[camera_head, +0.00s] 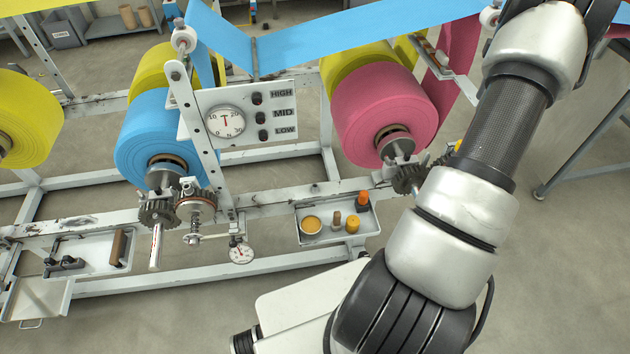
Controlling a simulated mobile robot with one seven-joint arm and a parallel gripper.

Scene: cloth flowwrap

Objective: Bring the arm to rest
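My arm crosses the right side of the view, from the bottom centre up to the top right corner. Its silver and black links stand in front of the right part of the machine frame. My gripper is not in view; the far end of the arm runs out past the top edge. A pink roll (385,112) sits on its spindle just left of my arm. I cannot tell whether the arm touches anything.
A blue roll (150,137) and a yellow roll (24,118) hang further left. A panel (240,113) with a dial stands at centre. A small tray (338,238) holding a jar and several small items is left of my arm. A grey-legged table (585,148) stands at right.

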